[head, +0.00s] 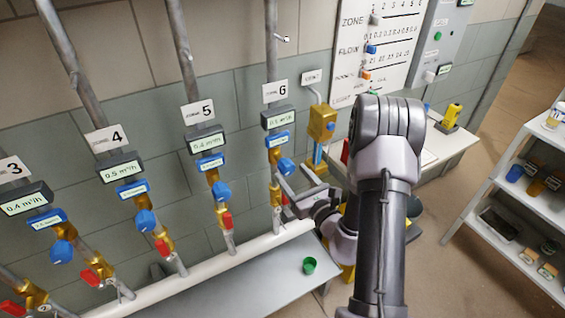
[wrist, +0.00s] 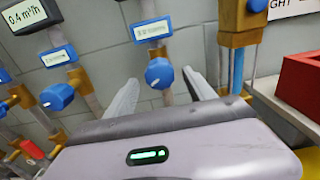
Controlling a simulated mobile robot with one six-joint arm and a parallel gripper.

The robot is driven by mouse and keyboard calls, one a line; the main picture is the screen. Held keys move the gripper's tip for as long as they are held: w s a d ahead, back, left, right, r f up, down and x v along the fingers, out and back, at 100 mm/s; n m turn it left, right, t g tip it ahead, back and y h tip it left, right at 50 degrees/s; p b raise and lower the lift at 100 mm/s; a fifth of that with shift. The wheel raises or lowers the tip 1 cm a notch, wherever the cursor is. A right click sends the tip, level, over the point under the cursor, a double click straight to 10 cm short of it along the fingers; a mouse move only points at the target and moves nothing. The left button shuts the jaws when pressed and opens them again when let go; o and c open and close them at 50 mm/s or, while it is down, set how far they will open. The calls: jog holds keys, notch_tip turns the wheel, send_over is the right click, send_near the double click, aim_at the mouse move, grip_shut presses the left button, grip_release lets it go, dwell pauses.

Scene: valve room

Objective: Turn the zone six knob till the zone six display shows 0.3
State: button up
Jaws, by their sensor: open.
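The zone six knob (head: 286,167) is blue and sits on the pipe below the "6" sign (head: 275,92). In the wrist view the knob (wrist: 159,73) lies between my two fingertips, a gap on each side. My gripper (head: 291,184) is open and points at the knob from the front right; whether the fingertips reach past its face I cannot tell. The zone six display (head: 278,119) is a dark box above the knob; its digits are too small to read surely. A blue-framed label (wrist: 152,32) is above the knob in the wrist view.
The zone five knob (head: 222,191) and its display (head: 207,141), reading 0.4, are to the left. A red-handled valve (head: 285,196) is just below my gripper. A brass fitting (head: 321,122) stands close on the right.

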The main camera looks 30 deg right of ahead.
aim_at(282, 163)
jog(key=w, duration=0.6)
jog(key=shift+w+a, duration=0.1)
jog(key=shift+w, duration=0.15)
jog(key=shift+c, duration=0.2)
jog(key=c, duration=1.3)
jog(key=shift+r, duration=0.1)
jog(key=m+p, duration=0.2)
jog(key=m, duration=0.1)
jog(key=shift+r+m+p, duration=0.1)
jog(key=shift+m+p, duration=0.3)
jog(key=shift+a+m+p, duration=0.1)
jog(key=shift+m+p, duration=1.4)
jog(key=shift+m, duration=0.8)
